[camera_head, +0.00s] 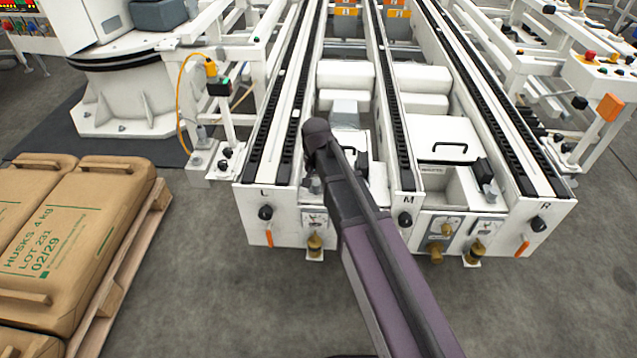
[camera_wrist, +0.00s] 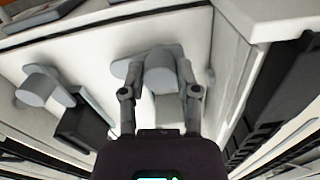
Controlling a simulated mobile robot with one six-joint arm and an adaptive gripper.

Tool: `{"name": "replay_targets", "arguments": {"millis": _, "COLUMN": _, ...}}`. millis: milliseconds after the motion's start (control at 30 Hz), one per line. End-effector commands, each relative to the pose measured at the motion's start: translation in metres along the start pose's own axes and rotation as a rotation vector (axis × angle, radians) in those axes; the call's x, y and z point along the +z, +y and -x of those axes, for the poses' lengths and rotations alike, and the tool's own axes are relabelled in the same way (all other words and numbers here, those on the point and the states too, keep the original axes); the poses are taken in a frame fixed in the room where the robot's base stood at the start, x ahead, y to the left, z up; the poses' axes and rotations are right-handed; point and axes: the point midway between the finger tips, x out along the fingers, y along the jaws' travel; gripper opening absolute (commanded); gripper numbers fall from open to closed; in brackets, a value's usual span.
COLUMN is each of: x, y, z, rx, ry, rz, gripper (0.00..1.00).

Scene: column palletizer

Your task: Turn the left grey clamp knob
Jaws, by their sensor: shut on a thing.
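In the wrist view my gripper (camera_wrist: 160,76) has its two dark fingers on either side of a grey clamp knob (camera_wrist: 164,68), shut on it. The knob is rounded and sits on a white panel. A second grey knob (camera_wrist: 40,88) stands to the left in the wrist view, apart from the fingers. In the head view my arm reaches into the left lane, and a grey knob (camera_head: 315,186) shows beside it near the lane's front end. My fingers are largely hidden behind the arm there.
A black block (camera_wrist: 86,128) lies left of my gripper in the wrist view, and a pale wall (camera_wrist: 238,45) stands close on the right. Slatted rails (camera_head: 285,135) flank the lanes. Black knobs (camera_head: 265,212) and orange levers (camera_head: 268,238) are on the front. A sack pallet (camera_head: 125,265) stands left.

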Motion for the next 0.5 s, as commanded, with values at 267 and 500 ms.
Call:
{"name": "replay_targets", "arguments": {"millis": 267, "x": -0.0034, "y": -0.0021, "z": 0.0002, "rx": -0.005, "ry": 0.005, "rz": -0.099, "gripper": 0.0}}
{"name": "replay_targets", "arguments": {"millis": 500, "x": -0.0036, "y": -0.0016, "z": 0.0002, "rx": -0.004, "ry": 0.006, "rz": -0.113, "gripper": 0.0}}
